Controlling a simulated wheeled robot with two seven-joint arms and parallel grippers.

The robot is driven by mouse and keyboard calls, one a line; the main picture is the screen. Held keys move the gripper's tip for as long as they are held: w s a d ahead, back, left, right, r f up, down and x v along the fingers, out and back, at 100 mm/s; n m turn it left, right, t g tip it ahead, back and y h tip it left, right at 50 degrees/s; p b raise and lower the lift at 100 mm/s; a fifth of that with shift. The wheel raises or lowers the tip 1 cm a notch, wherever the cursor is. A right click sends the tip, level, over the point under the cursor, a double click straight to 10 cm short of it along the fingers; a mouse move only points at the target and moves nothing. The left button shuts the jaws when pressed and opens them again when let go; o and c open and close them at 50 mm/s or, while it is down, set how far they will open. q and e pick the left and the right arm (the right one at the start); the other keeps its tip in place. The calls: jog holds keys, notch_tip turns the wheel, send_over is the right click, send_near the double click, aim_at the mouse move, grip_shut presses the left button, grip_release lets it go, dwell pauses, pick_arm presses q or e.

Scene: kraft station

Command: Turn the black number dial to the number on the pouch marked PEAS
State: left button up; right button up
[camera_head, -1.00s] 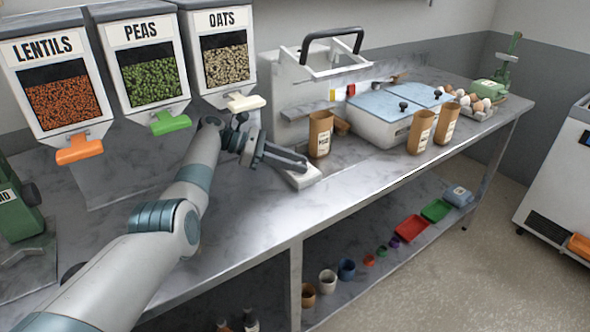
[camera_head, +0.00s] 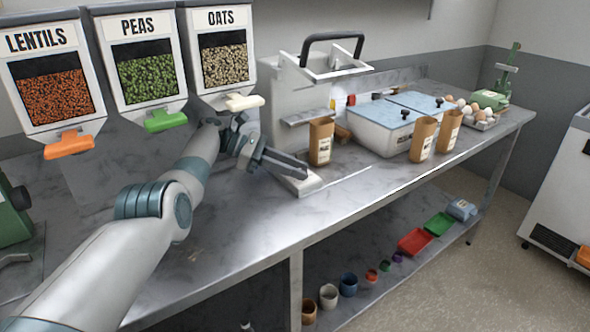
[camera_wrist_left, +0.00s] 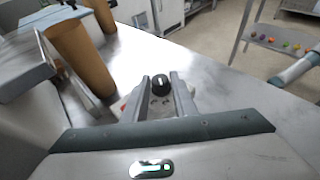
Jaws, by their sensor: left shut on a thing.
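The black dial (camera_wrist_left: 160,84) shows between my left fingertips in the left wrist view, above a pale base. My left gripper (camera_head: 304,172) is shut on the dial, over the small white base (camera_head: 305,187) at the front of the sealing machine; it also shows in the left wrist view (camera_wrist_left: 160,95). The dial's number is not readable. A brown pouch (camera_head: 320,146) stands upright just behind the gripper; two more pouches (camera_head: 422,139) (camera_head: 449,131) stand further right. Their small labels are not readable, so I cannot tell which says PEAS. My right gripper is out of view.
Dispensers for lentils (camera_head: 52,90), peas (camera_head: 145,70) and oats (camera_head: 224,55) stand at the left. The white machine (camera_head: 285,105) stands behind my gripper. A blue-lidded container (camera_head: 380,138) and egg tray (camera_head: 485,122) are further right. The steel counter (camera_head: 245,225) is clear in front.

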pick_arm(q)
jog(key=o, duration=1)
jog(key=shift+s+f, duration=0.1)
jog(key=shift+f, duration=0.05)
jog(key=shift+a, duration=0.15)
jog(key=shift+a+r, duration=0.2)
jog(key=shift+r, duration=0.05)
jog(key=b+v, duration=0.1)
jog(key=v, duration=0.3)
jog(key=shift+f, duration=0.25)
jog(key=b+v, duration=0.2)
jog(key=b, duration=0.1)
jog(key=shift+a+r, duration=0.15)
jog(key=shift+a, duration=0.1)
jog(key=shift+a+r, duration=0.15)
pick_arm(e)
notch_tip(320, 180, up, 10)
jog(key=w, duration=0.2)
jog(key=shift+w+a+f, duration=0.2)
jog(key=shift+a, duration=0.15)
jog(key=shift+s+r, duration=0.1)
